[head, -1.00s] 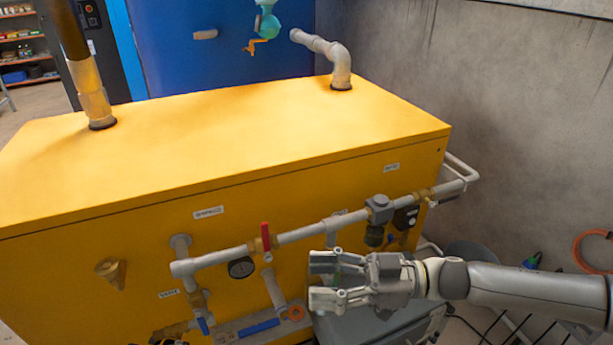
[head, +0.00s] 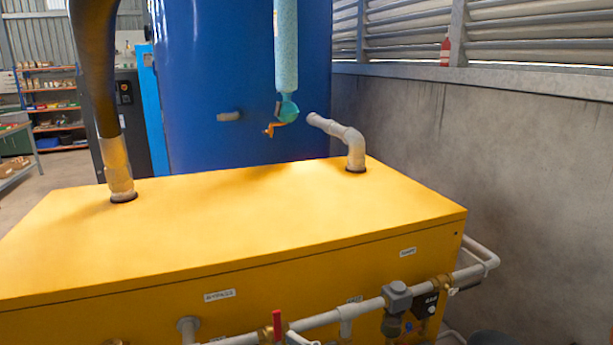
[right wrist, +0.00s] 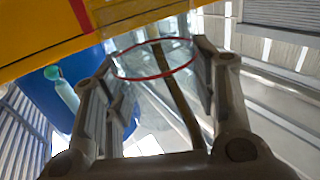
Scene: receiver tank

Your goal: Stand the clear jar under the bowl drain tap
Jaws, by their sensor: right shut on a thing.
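In the right wrist view a clear jar (right wrist: 152,48) with a red ring round it sits between the fingers of my right gripper (right wrist: 155,60), which is shut on it. Both fingers lie at its sides. In the head view the right gripper is not clearly shown; a small grey shape at the bottom edge may be its tip. On the pipe at lower right, a dark bowl (head: 391,326) hangs under a grey housing (head: 397,295). The frame cuts off what lies below it, so I cannot make out its drain tap. My left gripper is not in view.
A yellow cabinet (head: 240,235) fills the foreground, with a grey pipe (head: 357,311) and red valve lever (head: 277,322) along its front. Behind are a blue tank (head: 245,70) and a teal fitting with orange lever (head: 287,110). A grey wall (head: 480,150) bounds the right.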

